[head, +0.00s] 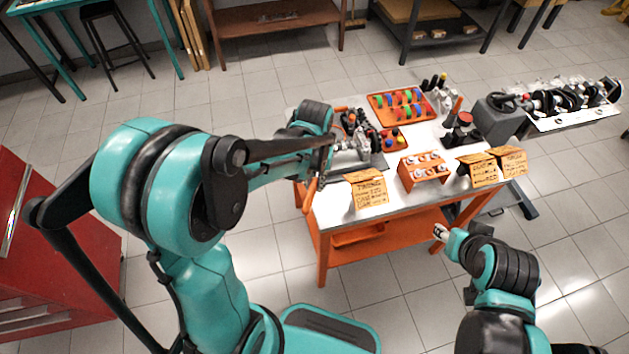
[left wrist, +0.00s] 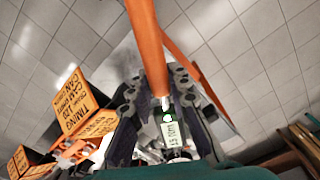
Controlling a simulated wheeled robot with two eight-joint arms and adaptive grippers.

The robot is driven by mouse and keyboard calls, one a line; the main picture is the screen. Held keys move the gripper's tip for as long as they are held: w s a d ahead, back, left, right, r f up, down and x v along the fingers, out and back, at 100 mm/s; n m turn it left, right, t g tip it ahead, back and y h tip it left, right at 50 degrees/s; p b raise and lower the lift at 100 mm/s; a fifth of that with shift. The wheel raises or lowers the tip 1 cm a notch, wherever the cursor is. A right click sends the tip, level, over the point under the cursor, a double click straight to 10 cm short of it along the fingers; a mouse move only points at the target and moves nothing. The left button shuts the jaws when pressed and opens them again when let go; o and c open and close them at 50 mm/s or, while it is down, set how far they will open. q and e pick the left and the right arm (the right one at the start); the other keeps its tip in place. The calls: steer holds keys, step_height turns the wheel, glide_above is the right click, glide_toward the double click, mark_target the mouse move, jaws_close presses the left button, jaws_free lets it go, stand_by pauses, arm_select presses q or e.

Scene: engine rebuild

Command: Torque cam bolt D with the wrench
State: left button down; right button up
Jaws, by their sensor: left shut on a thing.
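My left gripper (head: 333,143) is over the left end of the white-topped workbench (head: 335,207). In the left wrist view its dark fingers (left wrist: 162,104) are shut on the torque wrench (left wrist: 147,45), which has a long orange handle. In the head view the orange handle (head: 310,196) hangs over the bench's left edge. A metal engine assembly (head: 358,146) is beside the gripper. Cam bolt D cannot be made out. My right gripper (head: 440,232) is low in front of the bench.
An orange tray of coloured rings (head: 402,104) and an orange rack (head: 423,170) stand on the bench. Orange sign blocks (head: 369,188) line its front edge. A grey vise-like block (head: 498,115) is at the right. A red cabinet (head: 45,260) stands at left.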

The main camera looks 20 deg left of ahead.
arm_select(q)
steer(key=shift+f+b, duration=0.8)
steer(key=shift+f, duration=0.15)
stand_by(0.7)
stand_by(0.4)
steer(key=shift+a+m, duration=0.6)
steer(key=shift+a, duration=0.2)
steer(key=shift+a+m, duration=0.5)
steer(key=shift+a, duration=0.25)
steer(key=shift+a, duration=0.1)
steer(key=shift+w+a+m, duration=0.2)
steer(key=shift+a+m, duration=0.4)
steer(key=shift+a, duration=0.1)
steer(key=shift+w+a+m+b, duration=0.25)
steer(key=shift+a+m, duration=0.15)
steer(key=shift+a, duration=0.15)
steer(key=shift+w+a+m+b, duration=0.1)
steer(key=shift+a+m+b, duration=0.1)
steer(key=shift+a+m, duration=0.3)
stand_by(2.5)
